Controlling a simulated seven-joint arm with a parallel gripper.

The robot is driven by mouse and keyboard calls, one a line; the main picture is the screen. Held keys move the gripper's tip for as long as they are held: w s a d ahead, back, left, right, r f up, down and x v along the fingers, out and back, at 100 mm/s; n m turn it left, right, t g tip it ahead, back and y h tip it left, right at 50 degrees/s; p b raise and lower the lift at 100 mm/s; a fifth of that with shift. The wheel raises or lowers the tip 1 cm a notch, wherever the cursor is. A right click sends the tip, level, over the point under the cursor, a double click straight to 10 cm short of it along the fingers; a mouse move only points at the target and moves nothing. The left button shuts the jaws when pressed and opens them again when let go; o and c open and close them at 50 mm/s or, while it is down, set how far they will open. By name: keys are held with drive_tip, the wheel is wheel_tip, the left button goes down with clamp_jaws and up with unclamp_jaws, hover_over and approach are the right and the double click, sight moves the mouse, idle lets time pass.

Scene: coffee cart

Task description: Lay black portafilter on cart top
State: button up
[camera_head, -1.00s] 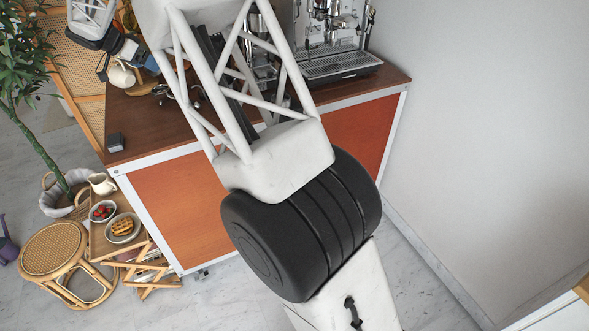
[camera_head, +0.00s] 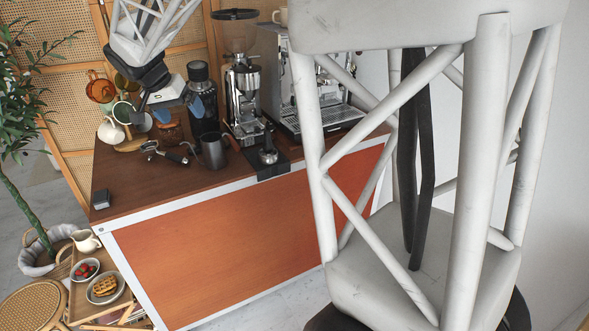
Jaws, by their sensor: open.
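The black-handled portafilter (camera_head: 177,157) lies on the wooden cart top (camera_head: 135,184), left of a dark metal pitcher. Its metal head end points left and its dark handle points right, toward the pitcher. My gripper (camera_head: 168,114) hangs above the back left of the cart, its blue-tipped fingers apart. I see nothing held between them. It appears above and behind the portafilter and apart from it. The fingers partly cover a jar and a dark bottle.
The dark pitcher (camera_head: 214,151), a tamper (camera_head: 268,152) on a black mat, the grinder (camera_head: 243,92) and the espresso machine (camera_head: 292,110) stand to the right. Mugs on a stand (camera_head: 124,112) are at back left. A small black box (camera_head: 100,199) sits front left.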

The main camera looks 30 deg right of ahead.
drive_tip(key=s+d+n+y, duration=0.1)
drive_tip(key=s+d+n, duration=0.15)
drive_tip(key=s, duration=0.95)
drive_tip(key=s+d+n+y, duration=0.2)
drive_tip(key=s+d, duration=0.2)
drive_tip(key=s, duration=0.8)
drive_tip(key=s+f+n, duration=0.1)
drive_tip(key=s+f, duration=0.2)
drive_tip(key=s, duration=0.6)
drive_tip(key=s+d+f+n+t+y, duration=0.1)
drive_tip(key=s+f+n, duration=0.1)
drive_tip(key=s, duration=0.7)
drive_tip(key=shift+x, duration=0.8)
drive_tip(key=shift+c, duration=0.2)
